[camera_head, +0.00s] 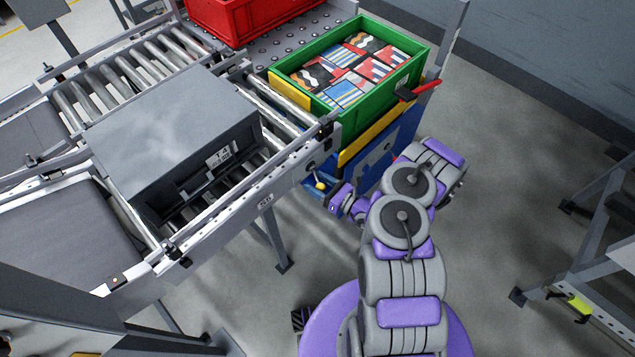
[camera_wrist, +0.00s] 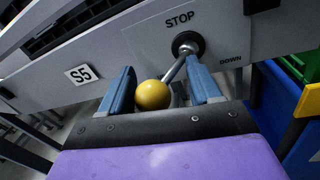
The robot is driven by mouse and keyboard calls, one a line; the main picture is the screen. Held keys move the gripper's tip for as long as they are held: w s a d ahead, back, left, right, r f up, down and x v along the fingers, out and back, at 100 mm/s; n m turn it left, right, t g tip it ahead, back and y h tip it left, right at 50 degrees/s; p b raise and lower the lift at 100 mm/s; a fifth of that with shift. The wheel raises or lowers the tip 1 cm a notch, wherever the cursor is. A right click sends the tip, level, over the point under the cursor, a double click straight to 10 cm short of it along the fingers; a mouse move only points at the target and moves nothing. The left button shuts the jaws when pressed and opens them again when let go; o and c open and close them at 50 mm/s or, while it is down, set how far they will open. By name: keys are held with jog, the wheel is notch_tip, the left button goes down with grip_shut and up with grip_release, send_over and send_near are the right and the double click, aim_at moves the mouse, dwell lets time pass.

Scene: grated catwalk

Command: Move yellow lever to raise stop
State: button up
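The yellow lever has a round yellow knob (camera_wrist: 153,95) on a metal rod that slants down and left from a dark round pivot (camera_wrist: 188,44). The pivot sits on a grey panel marked STOP, with DOWN at the pivot's lower right. My gripper (camera_wrist: 158,72) is open, with one blue finger on each side of the knob. A gap shows between the knob and the left finger; the right finger is close to the rod, and I cannot tell if it touches. In the head view the knob (camera_head: 320,186) is small, just left of my gripper (camera_head: 331,192).
A grey box (camera_head: 170,125) marked T4 sits on the roller conveyor (camera_head: 215,232). A green crate (camera_head: 335,122) with patterned packs stands behind my gripper, beside a red crate (camera_head: 235,22). An S5 label (camera_wrist: 78,75) is left of the lever.

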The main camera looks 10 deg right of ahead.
jog(key=shift+d, duration=0.1)
jog(key=shift+s+d, duration=0.25)
jog(key=p+v, duration=0.4)
jog(key=v, duration=1.2)
jog(key=shift+s+d+p, duration=0.2)
jog(key=shift+s+p, duration=0.05)
jog(key=shift+p, duration=0.1)
jog(key=shift+w, duration=0.1)
